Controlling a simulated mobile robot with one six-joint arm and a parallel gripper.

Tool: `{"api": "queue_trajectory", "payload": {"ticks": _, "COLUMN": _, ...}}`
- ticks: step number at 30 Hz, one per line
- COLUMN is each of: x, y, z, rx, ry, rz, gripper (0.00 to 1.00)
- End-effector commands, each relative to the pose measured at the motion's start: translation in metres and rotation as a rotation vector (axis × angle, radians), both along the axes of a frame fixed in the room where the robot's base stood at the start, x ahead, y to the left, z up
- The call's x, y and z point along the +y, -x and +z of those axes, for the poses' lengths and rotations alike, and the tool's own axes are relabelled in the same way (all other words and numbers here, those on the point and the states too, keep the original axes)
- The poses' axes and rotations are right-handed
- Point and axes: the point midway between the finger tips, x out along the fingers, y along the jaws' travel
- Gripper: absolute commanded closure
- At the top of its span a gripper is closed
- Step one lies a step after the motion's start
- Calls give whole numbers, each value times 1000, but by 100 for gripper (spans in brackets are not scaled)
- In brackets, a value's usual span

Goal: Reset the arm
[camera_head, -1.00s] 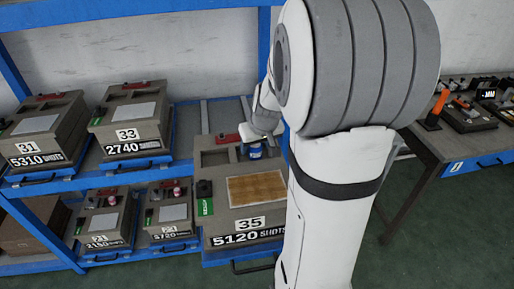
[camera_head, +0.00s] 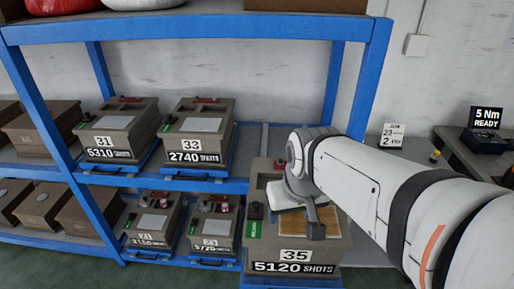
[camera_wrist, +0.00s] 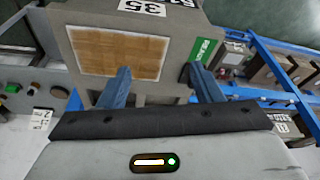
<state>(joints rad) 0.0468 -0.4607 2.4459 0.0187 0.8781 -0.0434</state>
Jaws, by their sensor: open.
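My gripper (camera_head: 314,222) is open and empty. In the camera_head view it hangs in front of the mould box numbered 35 (camera_head: 329,252), which carries a "5120 SHOTS" label. In the wrist view the two blue fingers of my gripper (camera_wrist: 162,84) stand apart, with the grey box 35 (camera_wrist: 178,72) and its tan panel (camera_wrist: 118,52) beyond them. My white arm reaches in from the right and hides part of the box. I cannot tell the exact gap between the fingers and the box.
A blue rack (camera_head: 235,32) holds several mould boxes, among them 31 (camera_head: 121,115) and 33 (camera_head: 208,112). A workbench (camera_head: 452,148) with a "5 Nm READY" display (camera_head: 487,118) stands at the right.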

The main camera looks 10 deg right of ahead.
Motion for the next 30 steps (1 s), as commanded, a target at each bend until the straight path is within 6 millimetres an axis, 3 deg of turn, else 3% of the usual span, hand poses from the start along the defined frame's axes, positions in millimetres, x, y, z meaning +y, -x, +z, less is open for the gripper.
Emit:
{"api": "queue_trajectory", "payload": {"ticks": 3, "x": 7, "y": 21, "z": -7, "rx": 15, "ry": 6, "rz": 13, "gripper": 41}}
{"api": "queue_trajectory", "payload": {"ticks": 6, "x": 8, "y": 26, "z": -9, "rx": 19, "ry": 8, "rz": 11, "gripper": 41}}
{"api": "queue_trajectory", "payload": {"ticks": 30, "x": 8, "y": 25, "z": -9, "rx": 19, "ry": 7, "rz": 11, "gripper": 41}}
